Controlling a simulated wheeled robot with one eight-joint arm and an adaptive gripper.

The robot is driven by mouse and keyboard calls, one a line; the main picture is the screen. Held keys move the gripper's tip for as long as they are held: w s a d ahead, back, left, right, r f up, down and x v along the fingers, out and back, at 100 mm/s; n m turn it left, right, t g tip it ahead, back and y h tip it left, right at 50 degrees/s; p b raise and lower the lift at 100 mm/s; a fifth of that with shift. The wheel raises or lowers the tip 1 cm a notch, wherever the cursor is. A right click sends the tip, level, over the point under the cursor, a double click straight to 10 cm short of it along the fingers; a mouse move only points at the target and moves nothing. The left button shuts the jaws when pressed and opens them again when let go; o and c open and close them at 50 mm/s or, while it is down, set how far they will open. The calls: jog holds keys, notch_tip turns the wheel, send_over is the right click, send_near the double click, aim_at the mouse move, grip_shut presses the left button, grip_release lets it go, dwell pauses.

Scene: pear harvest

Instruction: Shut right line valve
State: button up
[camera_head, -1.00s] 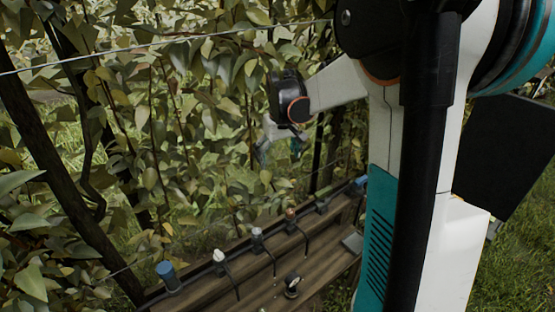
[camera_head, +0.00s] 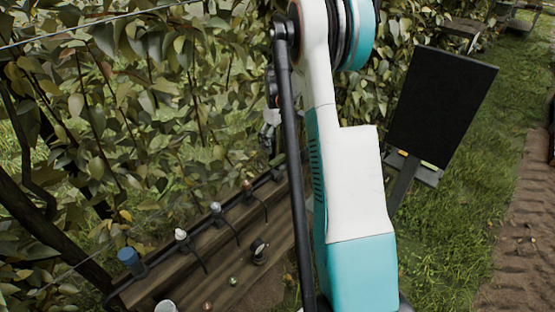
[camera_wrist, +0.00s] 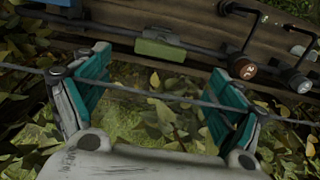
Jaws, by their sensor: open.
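A dark pipe with several upright fittings runs along a wooden plank bench (camera_head: 215,262) in the head view. A blue-capped fitting (camera_head: 130,260) stands at its left end. White caps (camera_head: 181,235) and a reddish cap (camera_head: 246,184) follow to the right. The bench's far right part is hidden behind my arm. In the wrist view, a green block (camera_wrist: 160,48) sits on the pipe, left of the reddish-brown cap (camera_wrist: 243,68). I cannot tell which piece is the right line valve. My gripper (camera_wrist: 158,85) is open and empty, with its fingers short of the green block.
A thin wire (camera_wrist: 175,98) crosses the wrist view in front of the fingers. Leafy trees (camera_head: 120,90) stand behind the bench. A black panel on a post (camera_head: 440,105) is at the right, over open grass.

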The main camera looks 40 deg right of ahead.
aim_at(277, 159)
notch_tip(277, 159, down, 8)
jog(key=shift+f+b, duration=0.1)
jog(key=shift+b, duration=1.05)
jog(key=c, duration=1)
